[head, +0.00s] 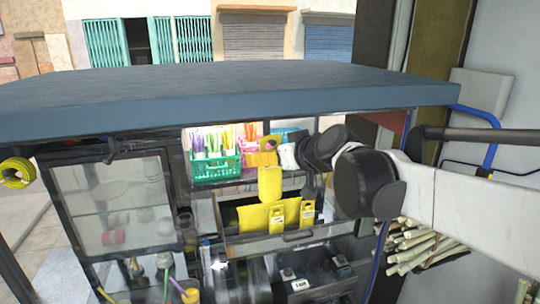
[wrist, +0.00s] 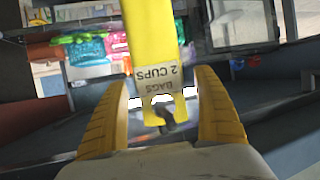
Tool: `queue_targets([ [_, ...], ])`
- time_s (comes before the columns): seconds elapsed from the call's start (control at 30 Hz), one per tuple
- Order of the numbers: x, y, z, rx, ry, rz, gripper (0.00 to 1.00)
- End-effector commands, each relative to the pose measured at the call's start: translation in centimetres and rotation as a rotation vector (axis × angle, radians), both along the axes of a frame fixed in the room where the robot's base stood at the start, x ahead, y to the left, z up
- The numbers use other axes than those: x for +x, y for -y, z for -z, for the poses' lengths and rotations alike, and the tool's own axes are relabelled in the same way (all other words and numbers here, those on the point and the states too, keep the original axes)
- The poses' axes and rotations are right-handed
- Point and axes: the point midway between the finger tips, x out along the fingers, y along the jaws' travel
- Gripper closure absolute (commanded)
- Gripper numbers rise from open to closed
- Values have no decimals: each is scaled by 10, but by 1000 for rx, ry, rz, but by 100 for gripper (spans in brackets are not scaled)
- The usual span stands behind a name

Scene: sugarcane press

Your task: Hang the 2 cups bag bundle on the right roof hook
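The 2 cups bag bundle (wrist: 152,35) is yellow with a white label reading "2 CUPS BAGS", upside down in the wrist view. Its labelled end lies between the fingers of my gripper (wrist: 165,82), with a visible gap on each side. A small dark piece shows at that end; I cannot tell if it is the hook. In the head view my gripper (head: 275,150) is under the roof, partly hidden by my wrist. A yellow bundle (head: 270,183) hangs just below it. The right roof hook is not clearly distinguishable.
The blue-grey roof (head: 230,95) spans above. A green basket (head: 213,167) with colourful straws stands behind to the left. More yellow bundles (head: 278,217) hang lower, at a shelf. A glass cabinet (head: 120,205) is at left; sugarcane stalks (head: 415,248) are at right.

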Motion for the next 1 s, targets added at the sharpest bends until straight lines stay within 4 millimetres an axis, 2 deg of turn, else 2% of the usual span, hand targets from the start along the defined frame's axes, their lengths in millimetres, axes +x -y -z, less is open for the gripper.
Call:
queue_targets([
  [0.37,-5,3,-2,0,0,1,21],
  [0.47,-17,11,-8,-1,0,2,21],
  [0.8,-75,45,-36,0,0,2,21],
  [1.0,-93,56,-43,0,-1,1,21],
])
